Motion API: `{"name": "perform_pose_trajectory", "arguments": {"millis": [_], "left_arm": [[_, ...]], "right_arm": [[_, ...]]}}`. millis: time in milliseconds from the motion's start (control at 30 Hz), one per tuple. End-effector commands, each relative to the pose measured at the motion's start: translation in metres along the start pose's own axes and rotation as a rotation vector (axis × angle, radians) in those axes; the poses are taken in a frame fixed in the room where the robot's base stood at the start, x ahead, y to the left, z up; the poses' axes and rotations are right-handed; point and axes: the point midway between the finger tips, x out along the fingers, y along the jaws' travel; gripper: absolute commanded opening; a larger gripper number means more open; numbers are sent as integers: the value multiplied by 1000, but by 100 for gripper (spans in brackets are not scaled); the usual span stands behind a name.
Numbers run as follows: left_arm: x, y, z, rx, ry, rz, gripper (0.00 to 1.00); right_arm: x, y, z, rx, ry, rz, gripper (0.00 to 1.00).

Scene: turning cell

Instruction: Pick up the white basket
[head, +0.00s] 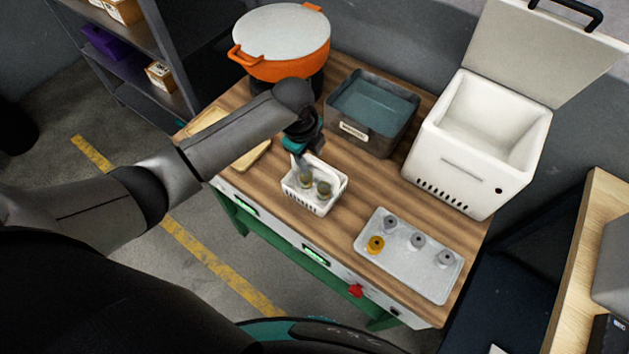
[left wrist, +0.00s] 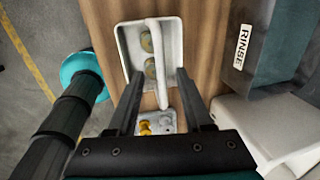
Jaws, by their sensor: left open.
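The white basket (head: 313,206) stands on the wooden bench top, with two round brass-and-grey parts inside. In the left wrist view the white basket (left wrist: 127,42) lies ahead of my fingers, and its white handle (left wrist: 158,70) arches over it. My left gripper (head: 304,163) is above the basket, pointing down. In the left wrist view my left gripper (left wrist: 160,82) is open, with one finger on each side of the handle. I cannot tell whether the fingers touch it. My right gripper is not in view.
A grey tray (head: 408,280) with several small parts sits right of the basket. A dark bin labelled RINSE (left wrist: 255,50), its counterpart in the head view (head: 372,110), is behind it. An orange pot (head: 280,65) and an open white box (head: 455,165) stand on the bench.

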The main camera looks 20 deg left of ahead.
Motion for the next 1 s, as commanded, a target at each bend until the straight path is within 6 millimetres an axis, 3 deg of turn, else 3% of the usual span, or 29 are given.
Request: {"name": "perform_pose_trajectory", "arguments": {"millis": [233, 567, 1000], "left_arm": [[29, -1, -2, 0, 0, 2, 51], [34, -1, -2, 1, 0, 0, 51], [34, -1, -2, 0, 0, 0, 3]], "right_arm": [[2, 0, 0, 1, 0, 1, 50], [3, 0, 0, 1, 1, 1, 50], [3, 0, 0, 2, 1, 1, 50]]}}
